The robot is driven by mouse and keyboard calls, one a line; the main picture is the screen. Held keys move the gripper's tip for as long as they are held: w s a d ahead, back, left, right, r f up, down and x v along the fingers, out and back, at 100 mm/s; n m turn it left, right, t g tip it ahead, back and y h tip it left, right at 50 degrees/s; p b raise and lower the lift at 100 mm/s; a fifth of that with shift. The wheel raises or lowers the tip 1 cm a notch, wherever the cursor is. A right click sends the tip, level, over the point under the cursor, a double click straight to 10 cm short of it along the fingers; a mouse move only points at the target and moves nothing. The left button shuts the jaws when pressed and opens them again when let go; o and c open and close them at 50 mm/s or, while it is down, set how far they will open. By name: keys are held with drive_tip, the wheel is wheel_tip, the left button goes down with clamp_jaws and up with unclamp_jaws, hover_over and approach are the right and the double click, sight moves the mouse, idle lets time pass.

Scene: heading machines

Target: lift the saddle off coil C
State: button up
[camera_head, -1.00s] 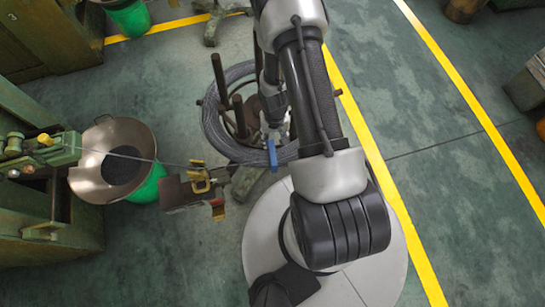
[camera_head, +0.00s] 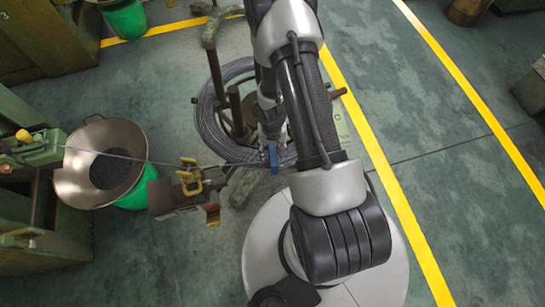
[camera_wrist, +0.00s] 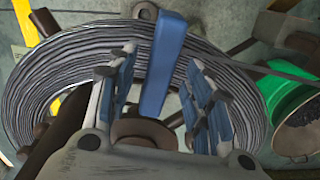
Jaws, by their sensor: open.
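The saddle is a blue bar (camera_wrist: 163,65) lying across the wire of coil C (camera_wrist: 70,75). In the head view the saddle (camera_head: 273,157) shows as a small blue piece at the near side of the grey coil (camera_head: 208,125). My gripper (camera_wrist: 160,60) is open, with one finger on each side of the saddle in the wrist view. Gaps show between the bar and both fingers. In the head view my gripper (camera_head: 270,122) is over the coil's right part, largely hidden by my arm. The saddle's lower part is hidden.
The coil sits on a stand with upright brown posts (camera_head: 236,108). A wire runs left from the coil past a yellow-clamped bracket (camera_head: 188,180) to a green machine (camera_head: 35,148). A metal bowl (camera_head: 75,180) on a green drum stands left. Open floor lies right, beyond a yellow line.

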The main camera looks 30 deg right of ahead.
drive_tip(key=shift+f+b, duration=0.5)
drive_tip(key=shift+f, duration=0.4)
drive_tip(key=shift+r, duration=0.1)
drive_tip(key=shift+c, duration=0.2)
clamp_jaws()
